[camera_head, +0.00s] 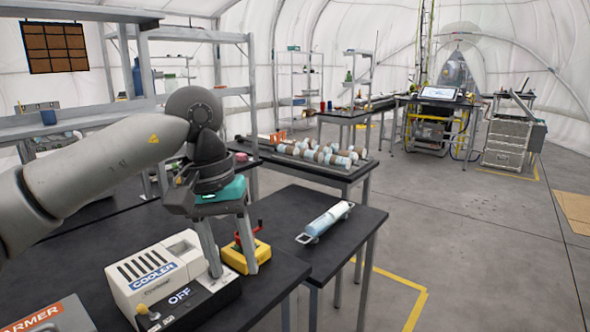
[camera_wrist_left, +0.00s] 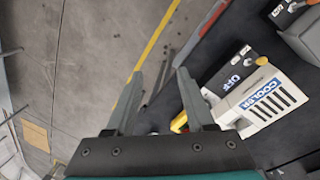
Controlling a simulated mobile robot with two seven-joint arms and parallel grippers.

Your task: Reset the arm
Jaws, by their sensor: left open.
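My left arm (camera_head: 95,170) comes in from the left, and its gripper (camera_head: 232,272) points down above the black table. The two grey fingers are spread apart with nothing between them. In the wrist view the left gripper (camera_wrist_left: 158,73) also shows open and empty, with the table edge and floor beyond the fingers. In the head view the fingers overlap the white cooler box (camera_head: 160,268) and a yellow device (camera_head: 246,256) with a red handle. I cannot tell whether the fingers touch either one. My right gripper is not in view.
A grey-and-red warmer box (camera_head: 52,318) is at the front left. A blue-and-white tube (camera_head: 328,220) lies on the black table (camera_head: 285,208) to the right. Behind is a rack of several tubes (camera_head: 318,152). Open floor (camera_head: 470,240) lies to the right.

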